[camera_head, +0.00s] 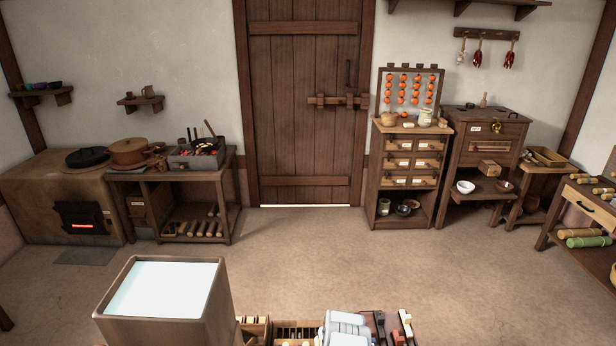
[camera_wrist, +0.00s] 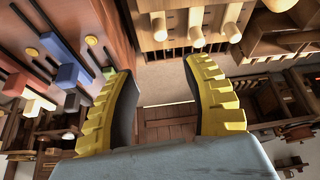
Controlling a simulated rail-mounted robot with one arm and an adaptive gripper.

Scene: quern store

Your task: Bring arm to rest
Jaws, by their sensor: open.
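My gripper (camera_wrist: 162,70) shows in the wrist view with its two yellow, toothed fingers spread wide apart. Nothing is between the fingers; through the gap I see bare floor and, lower in the picture, dark wooden planks. The fingers point towards a wooden rack with light round pegs (camera_wrist: 195,27) at the top of the picture. I cannot tell whether the fingertips touch it. In the head view, pale grey rounded shapes (camera_head: 345,328) at the bottom edge may be part of my arm, but they are cut off and I cannot be sure.
In the wrist view, a board with coloured blocks (camera_wrist: 62,76) is close on the left. In the head view, an open-topped box with a bright inside (camera_head: 104,308) stands at the front left. A stove (camera_head: 45,200) and drawer cabinet (camera_head: 405,165) stand beyond. The middle floor is clear.

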